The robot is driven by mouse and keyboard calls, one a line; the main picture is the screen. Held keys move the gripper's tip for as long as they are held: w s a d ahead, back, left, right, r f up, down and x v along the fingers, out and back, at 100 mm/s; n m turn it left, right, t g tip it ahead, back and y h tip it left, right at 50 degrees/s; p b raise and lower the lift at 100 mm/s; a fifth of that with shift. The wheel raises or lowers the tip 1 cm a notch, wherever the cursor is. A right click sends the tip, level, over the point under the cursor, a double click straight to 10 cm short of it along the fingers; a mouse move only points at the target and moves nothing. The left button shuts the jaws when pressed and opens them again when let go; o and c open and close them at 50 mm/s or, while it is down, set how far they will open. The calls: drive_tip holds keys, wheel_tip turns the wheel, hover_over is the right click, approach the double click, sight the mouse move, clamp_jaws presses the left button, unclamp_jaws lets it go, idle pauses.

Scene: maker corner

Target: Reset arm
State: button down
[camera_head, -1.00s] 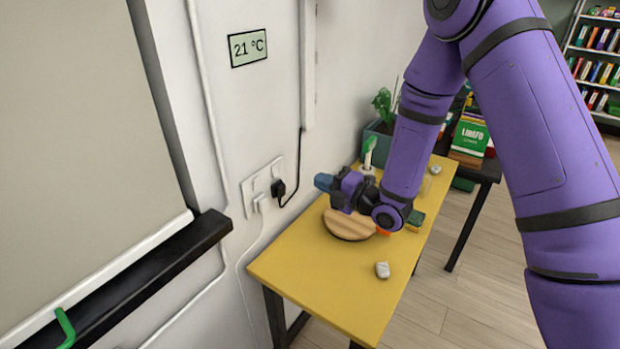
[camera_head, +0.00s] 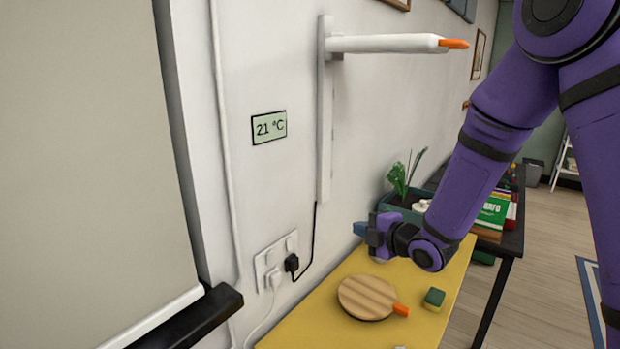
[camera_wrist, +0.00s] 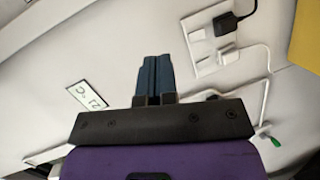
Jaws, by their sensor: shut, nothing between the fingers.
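My purple arm reaches down from the upper right in the head view. My gripper (camera_head: 360,229) has blue fingers and is above the yellow table (camera_head: 318,326), apart from it, pointing left at the wall. In the wrist view my gripper (camera_wrist: 153,78) has its two blue fingers together, with nothing between them. The wall with the white socket plate (camera_wrist: 213,45) lies beyond the fingers.
A round wooden board (camera_head: 367,297) with an orange handle and a green-yellow sponge (camera_head: 434,299) lie on the yellow table. A planter (camera_head: 400,205) stands behind. A white wall arm (camera_head: 385,44) juts out above. A black cable (camera_head: 313,240) runs down to the socket.

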drive_tip(key=s+d+r+m+g+h, duration=0.2)
drive_tip(key=s+d+r+m+h, duration=0.8)
drive_tip(key=d+r+m, duration=0.35)
drive_tip(key=s+d+r+m+g, duration=0.2)
drive_tip(key=s+m, duration=0.3)
drive_tip(key=s, duration=0.6)
drive_tip(key=s+d+r+m+g, duration=0.2)
drive_tip(key=s+m, duration=0.3)
drive_tip(key=s, duration=0.7)
drive_tip(key=shift+s+r+g, duration=0.2)
drive_tip(key=shift+r+g, duration=0.1)
drive_tip(key=shift+r, duration=0.15)
drive_tip(key=shift+m, duration=0.25)
